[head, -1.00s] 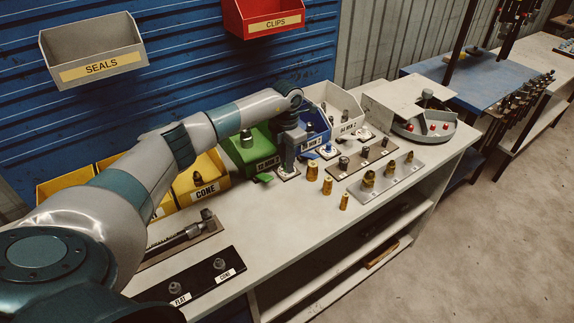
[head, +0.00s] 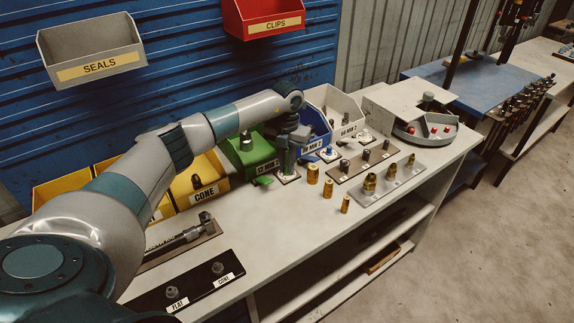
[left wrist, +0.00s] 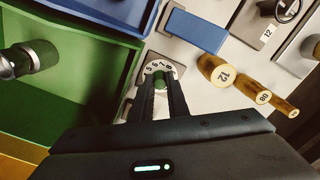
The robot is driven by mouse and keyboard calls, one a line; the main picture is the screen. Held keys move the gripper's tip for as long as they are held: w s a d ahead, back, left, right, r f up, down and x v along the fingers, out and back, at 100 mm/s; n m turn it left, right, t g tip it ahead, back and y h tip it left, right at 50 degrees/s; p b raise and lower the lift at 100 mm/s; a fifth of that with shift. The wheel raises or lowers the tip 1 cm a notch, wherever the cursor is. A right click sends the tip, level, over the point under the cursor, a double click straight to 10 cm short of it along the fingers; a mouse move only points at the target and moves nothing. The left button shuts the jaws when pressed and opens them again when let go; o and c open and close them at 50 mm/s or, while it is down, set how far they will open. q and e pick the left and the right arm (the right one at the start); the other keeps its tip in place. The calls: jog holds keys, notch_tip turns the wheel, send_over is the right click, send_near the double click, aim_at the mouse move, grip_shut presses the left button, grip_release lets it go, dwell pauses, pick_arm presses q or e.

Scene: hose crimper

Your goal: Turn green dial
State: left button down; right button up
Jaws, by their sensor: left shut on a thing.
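In the head view my left gripper (head: 287,168) stands upright over the dial's plate (head: 290,178) and hides most of the dial. My right gripper is not in view.
A green bin (head: 250,160) and a blue bin (head: 313,128) stand close behind the gripper. The bench front (head: 290,230) is clear.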

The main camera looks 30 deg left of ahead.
aim_at(287, 166)
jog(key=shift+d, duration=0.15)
pick_arm(q)
jog(key=c, duration=1.7)
grip_release()
jog(key=shift+r, duration=0.1)
